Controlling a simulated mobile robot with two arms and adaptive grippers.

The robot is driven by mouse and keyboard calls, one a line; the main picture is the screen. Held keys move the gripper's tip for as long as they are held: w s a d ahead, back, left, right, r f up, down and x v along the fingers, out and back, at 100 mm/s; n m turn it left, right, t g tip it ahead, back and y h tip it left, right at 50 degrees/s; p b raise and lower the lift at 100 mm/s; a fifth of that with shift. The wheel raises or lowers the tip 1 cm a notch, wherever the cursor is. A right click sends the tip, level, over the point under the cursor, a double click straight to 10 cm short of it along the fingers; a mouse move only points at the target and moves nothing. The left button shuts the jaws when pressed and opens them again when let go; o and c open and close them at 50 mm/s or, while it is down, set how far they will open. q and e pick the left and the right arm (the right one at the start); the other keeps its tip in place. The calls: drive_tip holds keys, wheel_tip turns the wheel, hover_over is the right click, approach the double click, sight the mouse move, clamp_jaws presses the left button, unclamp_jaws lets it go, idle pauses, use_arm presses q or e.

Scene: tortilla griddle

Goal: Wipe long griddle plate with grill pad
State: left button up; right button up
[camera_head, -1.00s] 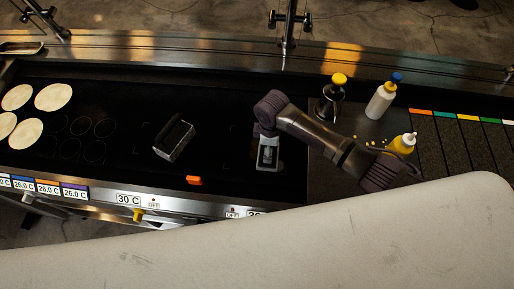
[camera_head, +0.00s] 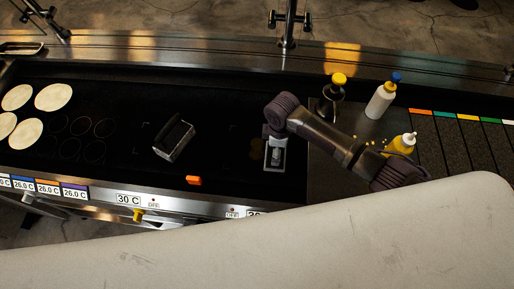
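The long griddle plate (camera_head: 215,110) is a dark flat surface across the left and middle of the head view. A dark block with a raised handle and a pale lower edge, which looks like the grill pad (camera_head: 173,139), lies tilted on the plate. My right gripper (camera_head: 275,157) points down over the plate's right end, apart from that block and to its right. Its fingers are small and dark, with a pale edge around them, so I cannot tell whether they are open or hold something. My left gripper is not in view.
Several tortillas (camera_head: 53,97) lie at the plate's left end. A small orange object (camera_head: 194,181) sits at the front edge. The plate between block and gripper looks clear.

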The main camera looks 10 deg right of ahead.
drive_tip(key=shift+f, duration=0.65)
drive_tip(key=shift+c, duration=0.4)
drive_tip(key=c, duration=1)
drive_tip(key=shift+r, duration=2.5)
drive_tip(key=shift+c, duration=0.2)
